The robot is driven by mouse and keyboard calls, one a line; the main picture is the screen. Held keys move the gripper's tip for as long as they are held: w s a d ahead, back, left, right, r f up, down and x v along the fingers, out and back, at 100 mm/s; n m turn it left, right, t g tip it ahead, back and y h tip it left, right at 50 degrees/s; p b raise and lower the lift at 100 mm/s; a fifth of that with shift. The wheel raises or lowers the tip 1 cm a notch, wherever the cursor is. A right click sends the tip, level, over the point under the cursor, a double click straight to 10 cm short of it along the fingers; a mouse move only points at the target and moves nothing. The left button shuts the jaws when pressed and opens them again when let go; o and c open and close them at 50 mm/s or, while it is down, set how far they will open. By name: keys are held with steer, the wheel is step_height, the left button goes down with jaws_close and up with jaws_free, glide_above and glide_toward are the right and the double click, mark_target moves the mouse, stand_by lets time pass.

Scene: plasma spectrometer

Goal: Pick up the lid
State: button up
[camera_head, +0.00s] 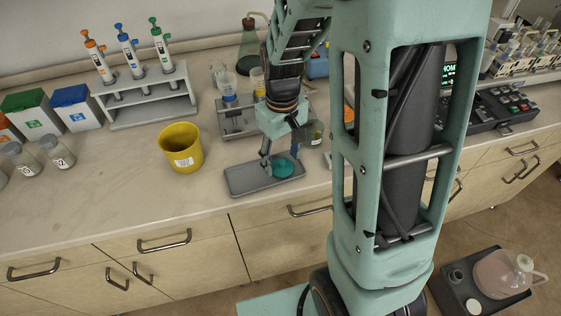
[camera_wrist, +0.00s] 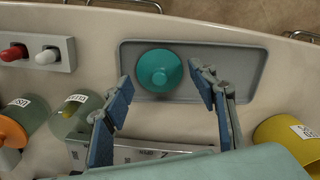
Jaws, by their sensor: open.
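The lid is a teal, round piece with a small knob at its centre. In the wrist view the lid (camera_wrist: 159,70) lies in a shallow grey tray (camera_wrist: 250,75), toward the tray's left part. In the head view the lid (camera_head: 283,167) is on the right part of the tray (camera_head: 240,182), near the counter's front edge. In the head view my gripper (camera_head: 279,158) is right over the tray, partly hiding the lid. I cannot tell whether the fingers touch it.
A yellow cup (camera_head: 180,147) stands left of the tray. A pipette rack (camera_head: 150,99) is behind it. A grey holder (camera_head: 238,122) with vessels stands behind the tray.

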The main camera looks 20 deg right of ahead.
steer(key=shift+f, duration=0.75)
steer(key=shift+c, duration=0.5)
steer(key=c, duration=0.5)
steer(key=shift+r, duration=0.15)
